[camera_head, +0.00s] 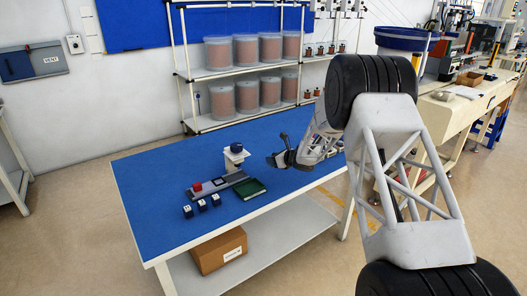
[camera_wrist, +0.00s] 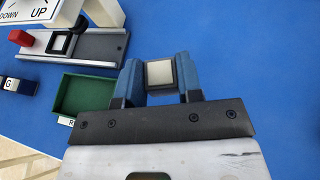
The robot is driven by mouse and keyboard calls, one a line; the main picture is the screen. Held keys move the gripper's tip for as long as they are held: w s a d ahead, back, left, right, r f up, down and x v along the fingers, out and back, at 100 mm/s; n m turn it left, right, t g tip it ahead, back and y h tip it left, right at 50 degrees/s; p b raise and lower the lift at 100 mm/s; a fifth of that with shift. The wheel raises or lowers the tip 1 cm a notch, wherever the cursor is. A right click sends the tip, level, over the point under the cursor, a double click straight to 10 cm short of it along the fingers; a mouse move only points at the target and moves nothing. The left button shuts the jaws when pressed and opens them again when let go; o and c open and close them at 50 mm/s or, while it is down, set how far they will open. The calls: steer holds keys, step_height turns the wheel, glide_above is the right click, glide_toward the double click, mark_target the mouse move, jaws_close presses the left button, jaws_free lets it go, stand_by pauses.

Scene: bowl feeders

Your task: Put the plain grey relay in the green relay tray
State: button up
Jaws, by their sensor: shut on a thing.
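In the wrist view, my gripper (camera_wrist: 159,80) is shut on a relay (camera_wrist: 160,73) with a plain light grey top and dark sides, held between the two blue finger pads. The green relay tray (camera_wrist: 67,112) lies to the left of the fingers and looks empty; a label with an R is at its near edge. In the head view, my gripper (camera_head: 281,152) is above the blue table, to the right of and behind the green tray (camera_head: 250,189). The held relay is too small to make out there.
A grey fixture (camera_head: 233,180) with a red block (camera_head: 197,187) lies beside the tray. A white stand (camera_head: 234,157) with a dark blue top is behind it. Several small dark blocks (camera_head: 202,205) with white tops sit near the front edge. The table's left side is clear.

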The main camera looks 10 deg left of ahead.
steer(key=shift+a+f+n+g+y, duration=0.15)
steer(key=shift+a+n+g, duration=0.2)
steer(key=shift+a, duration=0.7)
steer(key=shift+a+f+n+g+y, duration=0.1)
steer(key=shift+a+n+g+y, duration=0.15)
steer(key=shift+a, duration=0.8)
steer(key=shift+a+f+n+g+y, duration=0.1)
steer(key=shift+a+n+g, duration=0.25)
steer(key=shift+a, duration=0.7)
glide_above(254, 157)
steer(key=shift+s+f, duration=0.2)
steer(key=shift+f, duration=0.5)
steer(key=shift+f, duration=1.8)
steer(key=shift+f, duration=0.15)
steer(key=o, duration=0.9)
